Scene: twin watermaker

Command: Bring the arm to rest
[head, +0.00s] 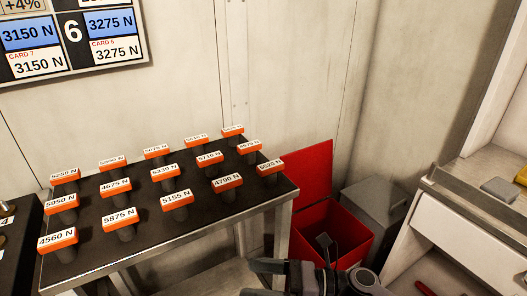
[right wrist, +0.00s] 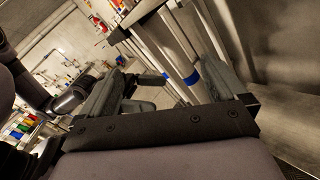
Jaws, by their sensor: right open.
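My right gripper (head: 254,279) is at the bottom of the head view, in front of the table, with its arm coming in from the lower right. In the right wrist view its two grey fingers (right wrist: 165,85) stand wide apart. It is open, and I see nothing held in it. Dark arm links (right wrist: 70,97) of mine show at the left of the right wrist view. My left gripper cannot be made out in either view.
A dark-topped table (head: 215,215) bears several orange-topped weights with newton labels. An open red box (head: 330,220) and a grey bin (head: 375,215) stand to its right. A white workbench (head: 485,195) is at the far right. A label board (head: 70,40) hangs on the wall.

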